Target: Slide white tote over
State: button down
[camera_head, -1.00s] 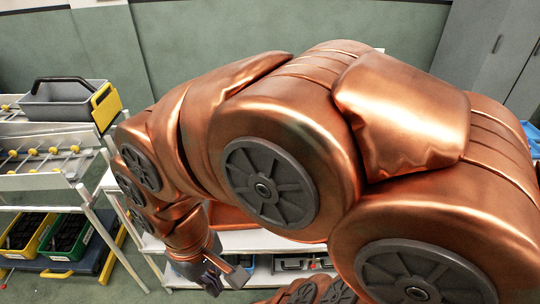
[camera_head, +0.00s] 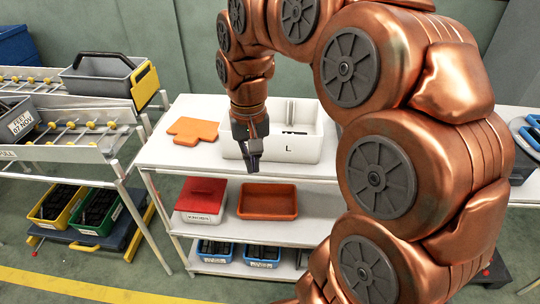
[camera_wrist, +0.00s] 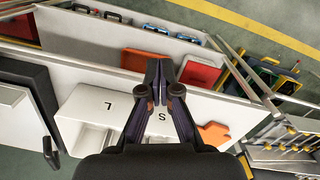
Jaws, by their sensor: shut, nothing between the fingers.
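The white tote (camera_head: 312,152), marked with a black L, stands upright on the top shelf of a white rack. Part of it is hidden behind my arm. In the wrist view the white tote (camera_wrist: 92,104) shows beneath my gripper, with an L and an S on it. My gripper (camera_head: 253,166) points down at the front left of the tote, its fingertips near the shelf's front edge. In the wrist view my gripper (camera_wrist: 158,72) is shut and empty. I cannot tell whether it touches the tote.
An orange flat piece (camera_head: 194,130) lies left of the tote. Below are a red-lidded box (camera_head: 202,194), an orange tray (camera_head: 268,201) and blue bins (camera_head: 262,256). A roller conveyor (camera_head: 70,146) with a grey tote (camera_head: 100,78) stands left.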

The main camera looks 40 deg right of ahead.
jog(key=w+d+f+m+b, duration=0.15)
jog(key=w+d+m, duration=0.25)
jog(key=w+d, duration=0.5)
jog(key=p, duration=0.3)
send_over(269, 160)
jog(key=s, duration=0.1)
jog(key=shift+t, duration=0.3)
jog(key=shift+s+a+f, duration=0.1)
jog(key=shift+a+f, duration=0.1)
jog(key=shift+f, duration=2.15)
jog(key=shift+s+a+f, duration=0.1)
jog(key=shift+a+f, duration=0.05)
jog(key=shift+f, duration=2.2)
jog(key=shift+w, duration=0.1)
